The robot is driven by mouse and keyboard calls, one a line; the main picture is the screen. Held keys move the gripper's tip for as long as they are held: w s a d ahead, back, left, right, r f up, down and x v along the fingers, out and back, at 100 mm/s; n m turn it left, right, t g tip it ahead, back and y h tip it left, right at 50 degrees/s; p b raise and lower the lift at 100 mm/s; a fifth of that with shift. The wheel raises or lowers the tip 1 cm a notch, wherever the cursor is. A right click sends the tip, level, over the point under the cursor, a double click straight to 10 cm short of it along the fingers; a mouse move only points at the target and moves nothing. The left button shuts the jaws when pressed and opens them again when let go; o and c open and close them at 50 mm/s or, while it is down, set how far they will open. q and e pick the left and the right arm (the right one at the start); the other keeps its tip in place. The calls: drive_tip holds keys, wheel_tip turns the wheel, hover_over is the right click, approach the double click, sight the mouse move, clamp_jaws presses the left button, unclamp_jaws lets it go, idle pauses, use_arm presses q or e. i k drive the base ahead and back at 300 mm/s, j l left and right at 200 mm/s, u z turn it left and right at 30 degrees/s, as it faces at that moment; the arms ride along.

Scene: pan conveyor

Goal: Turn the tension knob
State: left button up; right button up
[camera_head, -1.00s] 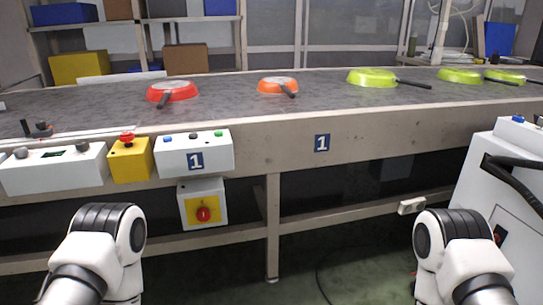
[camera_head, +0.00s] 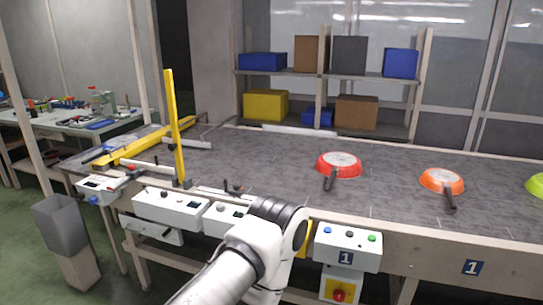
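Several control boxes line the near side of the conveyor. A long white control box (camera_head: 168,212) carries small dark and grey knobs on top. A second white box (camera_head: 222,220) beside it has a grey knob (camera_head: 220,208) and is partly covered by my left arm. A small white box at the far left has a blue knob (camera_head: 94,200) on its front. I cannot tell which of these is the tension knob. My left arm rises from the bottom middle, but its gripper is out of view. My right gripper is also out of view.
The conveyor (camera_head: 270,150) carries a red pan (camera_head: 338,163), an orange pan (camera_head: 441,180) and part of a green pan (camera_head: 537,186). A yellow post (camera_head: 175,125) stands at its left. A grey bin (camera_head: 62,226) stands left; a white button box (camera_head: 347,262) sits right of my arm.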

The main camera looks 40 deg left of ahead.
sight(80, 197)
drive_tip(key=u, duration=2.25)
